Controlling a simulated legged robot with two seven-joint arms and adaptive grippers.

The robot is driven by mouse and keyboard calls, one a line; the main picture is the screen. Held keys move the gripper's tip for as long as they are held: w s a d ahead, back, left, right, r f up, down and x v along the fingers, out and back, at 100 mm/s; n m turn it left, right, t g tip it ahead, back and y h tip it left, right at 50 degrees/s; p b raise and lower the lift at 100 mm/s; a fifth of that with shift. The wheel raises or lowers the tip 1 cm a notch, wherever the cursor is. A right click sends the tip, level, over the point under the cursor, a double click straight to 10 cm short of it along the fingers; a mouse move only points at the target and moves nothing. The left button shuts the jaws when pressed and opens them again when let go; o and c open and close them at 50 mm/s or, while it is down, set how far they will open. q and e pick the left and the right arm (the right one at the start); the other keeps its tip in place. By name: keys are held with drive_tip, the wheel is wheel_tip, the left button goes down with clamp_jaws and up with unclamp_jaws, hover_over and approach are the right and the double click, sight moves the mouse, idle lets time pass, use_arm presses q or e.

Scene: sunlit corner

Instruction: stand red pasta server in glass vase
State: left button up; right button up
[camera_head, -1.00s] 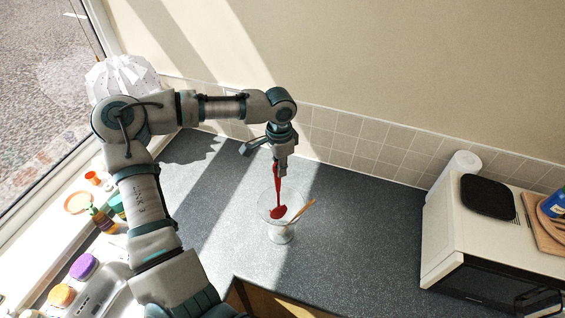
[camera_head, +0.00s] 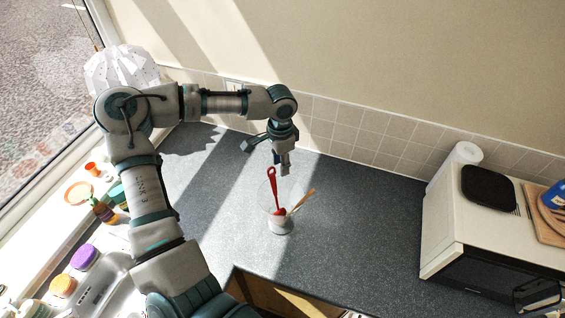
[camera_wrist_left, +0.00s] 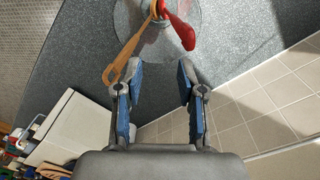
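The red pasta server (camera_head: 274,190) stands in the glass vase (camera_head: 281,227) on the dark counter, its looped handle sticking up above the rim and leaning slightly. A wooden utensil (camera_head: 303,201) leans in the same vase towards the right. My left gripper (camera_head: 284,169) is above the vase, beside the top of the red handle and apart from it. In the left wrist view, its fingers (camera_wrist_left: 159,75) are spread and empty. The red server (camera_wrist_left: 182,32), the wooden utensil (camera_wrist_left: 126,58) and the vase (camera_wrist_left: 163,48) lie beyond the fingertips there.
A white microwave (camera_head: 443,237) with a black item (camera_head: 488,190) and a wooden board (camera_head: 540,215) on top stands at the right. A paper roll (camera_head: 462,157) is behind it. Small items line the windowsill at left. The counter around the vase is clear.

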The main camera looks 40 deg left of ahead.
use_arm(q)
wheel_tip(320, 180, up, 12)
drive_tip(key=shift+w+d, duration=0.15)
drive_tip(key=shift+d, duration=0.05)
use_arm(e)
drive_tip(key=shift+d+f, duration=0.2)
drive_tip(key=shift+d, duration=0.6)
